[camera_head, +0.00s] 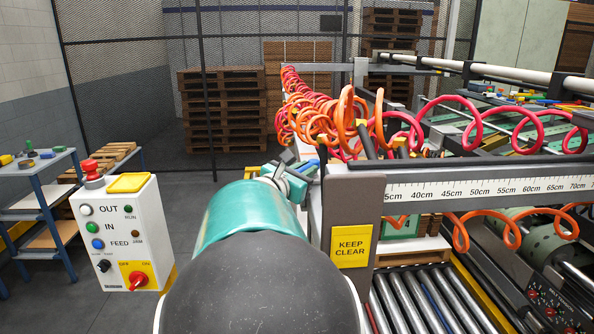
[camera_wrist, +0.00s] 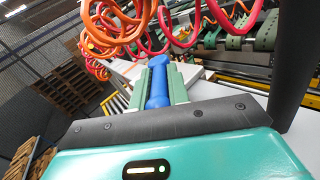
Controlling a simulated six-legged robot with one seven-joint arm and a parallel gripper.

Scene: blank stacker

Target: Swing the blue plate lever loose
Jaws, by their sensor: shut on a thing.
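The blue plate lever (camera_wrist: 158,84) stands in the middle of the wrist view, between the green fingers of my gripper (camera_wrist: 160,72). My gripper is shut on the lever's blue handle. In the head view my gripper (camera_head: 287,181) is at the machine's near left corner, beyond my teal arm. Only a small blue piece of the lever (camera_head: 309,166) shows there. The lever's base and pivot are hidden behind the gripper and arm.
A grey post with a yellow KEEP CLEAR sign (camera_head: 351,246) stands just right of my arm. Orange and red coiled hoses (camera_head: 335,125) hang close above the gripper. A control box (camera_head: 122,235) stands at left. Rollers (camera_head: 425,300) lie at lower right.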

